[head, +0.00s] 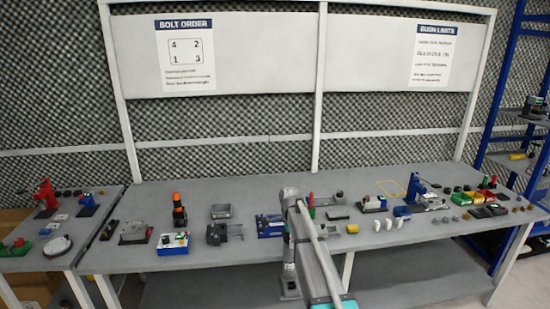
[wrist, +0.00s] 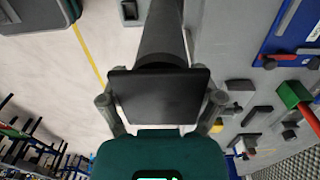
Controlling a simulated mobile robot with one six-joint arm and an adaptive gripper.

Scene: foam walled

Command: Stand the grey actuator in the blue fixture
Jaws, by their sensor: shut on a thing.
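The grey actuator (wrist: 160,95) is in my gripper (wrist: 161,99) in the wrist view, with a finger on each side of its dark square block. A dark round body extends from the block towards the top of that view. The blue fixture (head: 270,227) appears to be the blue piece on the bench, left of my arm in the head view. A blue plate in the wrist view (wrist: 285,35) looks like the same piece, apart from the actuator. My arm crosses the head view's middle, and I cannot clearly make out the gripper there.
The grey bench (head: 240,258) carries many small parts and tools. A green block (wrist: 290,93) lies right of my gripper in the wrist view. A blue and white box (head: 173,244) and a grey vise-like part (head: 216,233) stand further left. Pale floor lies before the bench.

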